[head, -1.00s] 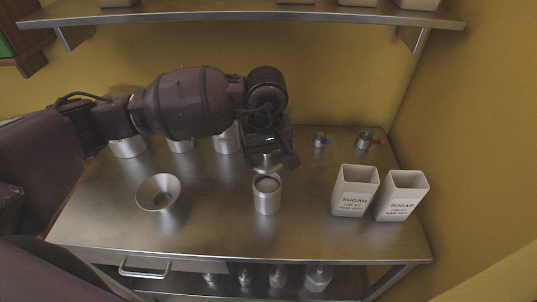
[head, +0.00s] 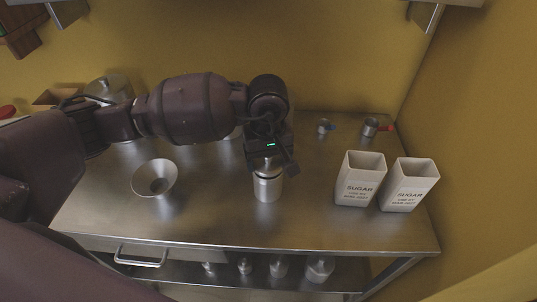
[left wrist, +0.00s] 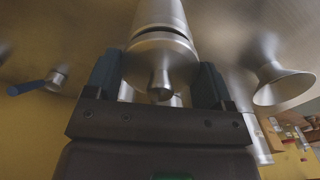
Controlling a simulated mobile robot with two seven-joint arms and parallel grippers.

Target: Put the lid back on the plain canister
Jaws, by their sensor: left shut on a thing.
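The plain canister (head: 267,190) is a steel cylinder standing upright on the steel table, and it also shows in the left wrist view (left wrist: 160,13). My left gripper (head: 269,163) is directly above it, shut on the steel lid (left wrist: 160,52). The lid has a round knob (left wrist: 160,86) facing the gripper, with a finger on either side. The lid is lined up with the canister's mouth. A thin dark line shows between lid and body, so I cannot tell whether it is fully seated. My right gripper is not in view.
A steel funnel (head: 155,180) stands to the left. Two white SUGAR containers (head: 360,180) stand to the right. Small steel cups with blue (head: 324,127) and red (head: 371,127) handles are behind. More canisters are partly hidden behind my left arm. The front of the table is clear.

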